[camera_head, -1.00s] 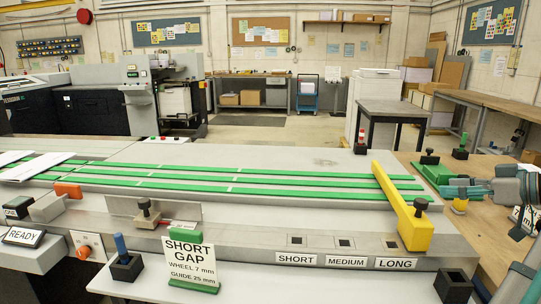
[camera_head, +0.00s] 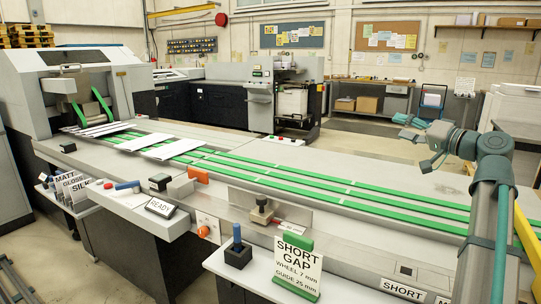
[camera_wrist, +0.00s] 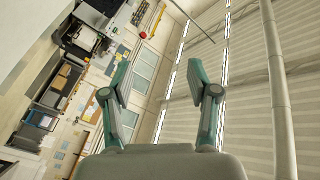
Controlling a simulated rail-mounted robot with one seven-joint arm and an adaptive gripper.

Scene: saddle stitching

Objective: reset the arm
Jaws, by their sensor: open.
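My gripper (camera_head: 411,129) is raised in the air above the right part of the conveyor in the head view, pointing left, with my arm bent behind it. In the wrist view my gripper (camera_wrist: 158,82) has its two fingers spread wide apart with nothing between them. The wrist camera looks at the far wall, tilted, and at the ceiling. The gripper touches nothing that I can see.
The conveyor with green belts (camera_head: 290,187) carries several white sheets (camera_head: 170,149) at its left. A yellow bar (camera_head: 528,240) is at the right edge.

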